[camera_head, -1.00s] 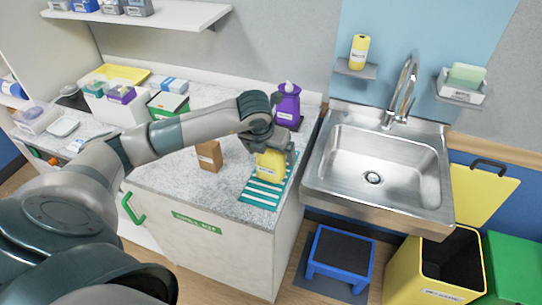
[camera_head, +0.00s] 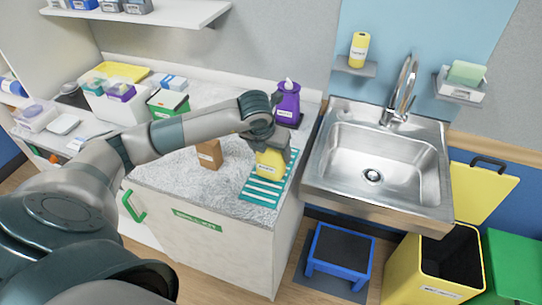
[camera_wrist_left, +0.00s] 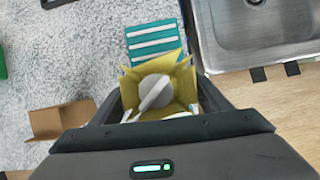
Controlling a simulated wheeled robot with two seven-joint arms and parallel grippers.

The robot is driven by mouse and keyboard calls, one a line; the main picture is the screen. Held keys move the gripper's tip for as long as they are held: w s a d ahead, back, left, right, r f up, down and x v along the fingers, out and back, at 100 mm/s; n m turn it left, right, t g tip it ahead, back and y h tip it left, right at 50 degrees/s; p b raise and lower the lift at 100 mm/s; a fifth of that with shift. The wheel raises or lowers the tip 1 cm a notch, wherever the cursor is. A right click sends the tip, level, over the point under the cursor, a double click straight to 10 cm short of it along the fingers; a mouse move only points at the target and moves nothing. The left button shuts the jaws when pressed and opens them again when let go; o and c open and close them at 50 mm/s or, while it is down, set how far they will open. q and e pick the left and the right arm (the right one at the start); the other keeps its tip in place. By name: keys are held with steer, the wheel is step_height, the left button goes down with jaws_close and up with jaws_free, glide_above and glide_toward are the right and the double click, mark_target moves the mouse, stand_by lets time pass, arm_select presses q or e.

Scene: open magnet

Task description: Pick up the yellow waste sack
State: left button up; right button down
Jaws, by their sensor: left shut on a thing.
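The yellow waste sack (camera_head: 270,164) is a small yellow bag with a white label, over the teal-and-white striped mat (camera_head: 262,190) on the counter. My left gripper (camera_head: 270,148) comes down from above and is shut on the sack. In the left wrist view the sack (camera_wrist_left: 150,75) sits between the two dark fingers, with a grey round piece and white tie at its top. The striped mat (camera_wrist_left: 153,38) lies beyond it. I cannot tell for sure whether the sack's base touches the mat. My right gripper is not in view.
A brown box (camera_head: 209,154) stands left of the sack, and a purple bottle (camera_head: 288,104) stands behind it. The steel sink (camera_head: 372,160) is to the right. A yellow bin (camera_head: 432,270) with its lid up and a blue step stool (camera_head: 340,255) stand on the floor.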

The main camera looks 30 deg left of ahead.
arm_select(q)
steer(key=shift+r, duration=0.15)
steer(key=shift+w+r+b, duration=0.1)
steer(key=shift+r+b, duration=0.45)
steer(key=shift+b, duration=0.05)
step_height(320, 180, up, 2)
steer(key=shift+r+b, duration=0.1)
steer(key=shift+b, duration=0.65)
steer(key=w+d+r+b, duration=0.1)
steer(key=d+r+b, duration=0.3)
steer(key=d+r, duration=0.3)
steer(key=shift+w+d+r, duration=0.25)
steer(key=shift+w+d, duration=0.1)
steer(key=shift+d, duration=1.9)
